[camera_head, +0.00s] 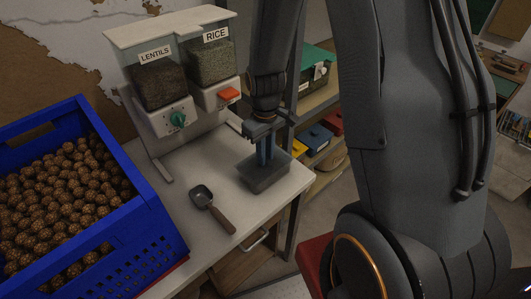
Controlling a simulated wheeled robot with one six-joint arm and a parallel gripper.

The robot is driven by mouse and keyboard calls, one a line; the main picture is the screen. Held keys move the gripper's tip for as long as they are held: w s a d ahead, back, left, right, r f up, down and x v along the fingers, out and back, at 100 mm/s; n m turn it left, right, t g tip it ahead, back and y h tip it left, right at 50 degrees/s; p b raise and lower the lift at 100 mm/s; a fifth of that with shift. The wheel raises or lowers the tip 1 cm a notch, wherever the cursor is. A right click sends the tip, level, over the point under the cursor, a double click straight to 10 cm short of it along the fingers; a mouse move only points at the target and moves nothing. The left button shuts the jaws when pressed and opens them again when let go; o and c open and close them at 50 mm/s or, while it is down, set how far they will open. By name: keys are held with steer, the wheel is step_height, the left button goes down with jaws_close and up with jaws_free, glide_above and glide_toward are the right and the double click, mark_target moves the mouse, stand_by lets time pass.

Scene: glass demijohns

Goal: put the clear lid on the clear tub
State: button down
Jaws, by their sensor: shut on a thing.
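The clear tub (262,182) stands upright on the white counter, near its right end below the dispensers. It looks dark grey and see-through. My gripper (265,162) points straight down over the middle of the tub, its fingers close together at the tub's top. The gripper is shut on the clear lid, which is hard to make out against the tub and partly hidden by the fingers. I cannot tell whether the lid touches the tub's rim all round.
A scoop (212,207) lies on the counter (190,232) left of the tub. Dispensers of lentils (160,86) and rice (211,62) stand behind. A blue crate (128,262) of brown balls is at left. Shelves (318,100) stand behind right.

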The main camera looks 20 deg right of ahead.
stand_by(0.3)
steer(key=c, duration=1.3)
jaws_free()
steer(key=shift+r, duration=0.1)
steer(key=shift+r+p, duration=2.85)
steer(key=shift+r, duration=0.55)
step_height(320, 180, up, 8)
steer(key=b, duration=0.3)
steer(key=s+f+m+b, duration=0.1)
steer(key=s+f+b, duration=0.1)
steer(key=s, duration=0.1)
steer(key=s+f+m+t+b, duration=0.1)
steer(key=s+f+m+b, duration=0.2)
steer(key=s+f+b, duration=0.1)
steer(key=s+b, duration=0.1)
steer(key=shift+s+a+m, duration=0.1)
steer(key=shift+s+m, duration=0.2)
steer(key=shift+s, duration=0.05)
